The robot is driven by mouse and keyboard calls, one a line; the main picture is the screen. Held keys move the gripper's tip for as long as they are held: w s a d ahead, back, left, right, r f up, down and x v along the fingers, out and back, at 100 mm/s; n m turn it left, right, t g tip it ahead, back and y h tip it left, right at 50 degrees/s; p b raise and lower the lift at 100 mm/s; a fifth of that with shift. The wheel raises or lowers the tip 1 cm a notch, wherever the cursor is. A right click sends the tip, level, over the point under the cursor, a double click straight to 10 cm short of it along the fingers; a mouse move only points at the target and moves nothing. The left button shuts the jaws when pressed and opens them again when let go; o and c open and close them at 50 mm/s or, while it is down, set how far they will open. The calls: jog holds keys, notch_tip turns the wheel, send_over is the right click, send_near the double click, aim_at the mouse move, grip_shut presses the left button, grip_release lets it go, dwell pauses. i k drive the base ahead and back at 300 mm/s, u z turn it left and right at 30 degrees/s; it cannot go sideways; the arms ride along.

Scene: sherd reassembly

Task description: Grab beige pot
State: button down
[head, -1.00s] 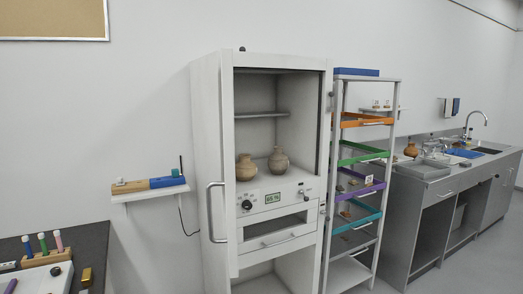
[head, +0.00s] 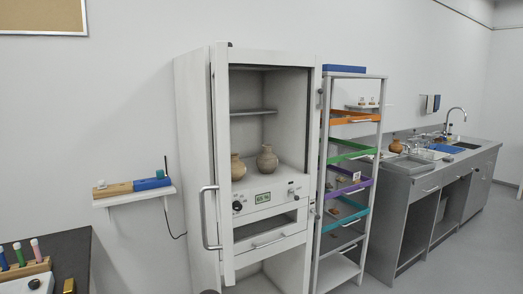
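Two round pots stand upright side by side inside the open white cabinet (head: 195,150). The left one (head: 237,168) is tan-brown and partly cut off by the cabinet's door edge. The right one (head: 267,159) is more greyish beige, with a narrow neck and flared rim. A third, orange-brown pot (head: 396,146) stands on the grey counter at the right. My gripper is not in view, and nothing is seen touching any pot.
The cabinet's door stands open with its handle (head: 209,218) toward me. A rack with coloured drawers (head: 350,150) stands right of it. A wall shelf (head: 135,197) and dark table (head: 72,250) are at left. The floor (head: 430,265) is clear near the counter.

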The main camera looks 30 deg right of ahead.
aim_at(239, 169)
jog(key=z, duration=0.1)
jog(key=i, duration=1)
jog(key=z, duration=0.3)
